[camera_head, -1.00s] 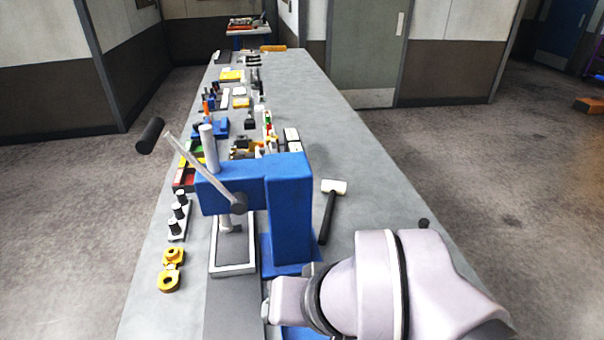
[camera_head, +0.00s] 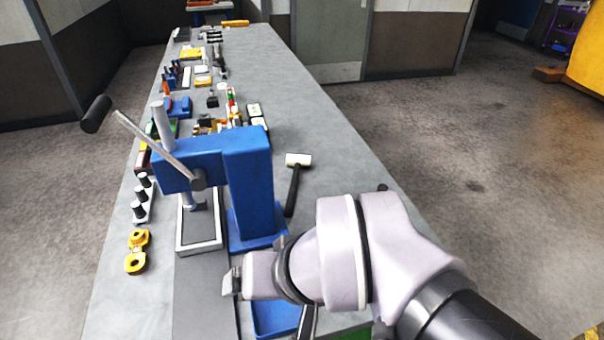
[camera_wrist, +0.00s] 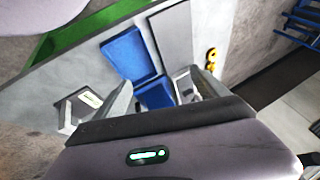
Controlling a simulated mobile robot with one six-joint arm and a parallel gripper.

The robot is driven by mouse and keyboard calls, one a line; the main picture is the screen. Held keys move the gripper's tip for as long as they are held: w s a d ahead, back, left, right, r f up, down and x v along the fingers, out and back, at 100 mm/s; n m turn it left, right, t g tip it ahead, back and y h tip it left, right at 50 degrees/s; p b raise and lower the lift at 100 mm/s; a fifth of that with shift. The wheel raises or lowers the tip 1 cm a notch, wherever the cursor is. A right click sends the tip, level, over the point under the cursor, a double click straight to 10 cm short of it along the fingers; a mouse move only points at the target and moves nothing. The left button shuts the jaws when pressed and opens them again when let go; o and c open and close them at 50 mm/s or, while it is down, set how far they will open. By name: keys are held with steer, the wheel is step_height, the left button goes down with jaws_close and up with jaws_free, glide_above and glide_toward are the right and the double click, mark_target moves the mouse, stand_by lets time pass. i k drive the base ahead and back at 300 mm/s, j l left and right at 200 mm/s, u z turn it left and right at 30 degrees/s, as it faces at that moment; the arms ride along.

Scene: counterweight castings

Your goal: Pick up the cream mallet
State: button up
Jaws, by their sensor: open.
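The cream mallet lies on the grey bench to the right of the blue press, its pale head (camera_head: 298,160) toward the far end and its black handle (camera_head: 292,192) pointing back toward me. I cannot make it out in the wrist view. My gripper (camera_wrist: 165,86) is open in the wrist view, its two grey fingers spread with nothing seen held between them. My arm reaches over the near part of the bench, in front of the mallet and apart from it. The fingertips are not clear in the head view.
The blue press (camera_head: 248,185) with its long lever stands tall left of the mallet. A blue tray (camera_wrist: 125,55) lies below my gripper. Yellow parts (camera_head: 137,262) and a row of black knobs (camera_head: 143,200) lie at left. Bench (camera_head: 340,165) right of the mallet is clear.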

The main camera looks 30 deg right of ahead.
mark_target(297, 161)
steer(key=k+l, duration=0.1)
steer(key=l, duration=0.3)
steer(key=k+l+u, duration=0.1)
steer(key=l, duration=0.35)
steer(key=k+l+u, duration=0.1)
steer(key=l, duration=0.3)
steer(key=k+l, duration=0.2)
steer(key=l, duration=0.2)
steer(key=k+l+u, duration=0.1)
steer(key=l, duration=0.3)
steer(key=k+l, duration=0.2)
steer(key=l, duration=0.2)
steer(key=k+l+u, duration=0.15)
steer(key=l, duration=0.25)
steer(key=i+l+u, duration=0.1)
steer(key=i+l, duration=0.25)
steer(key=i+l+u, duration=0.1)
steer(key=i+l, duration=0.25)
steer(key=i+l+u, duration=0.1)
steer(key=i+l, duration=0.25)
steer(key=l, duration=0.2)
steer(key=i+l+u, duration=0.1)
steer(key=i+l, duration=0.2)
steer(key=l, duration=0.2)
steer(key=i, duration=0.65)
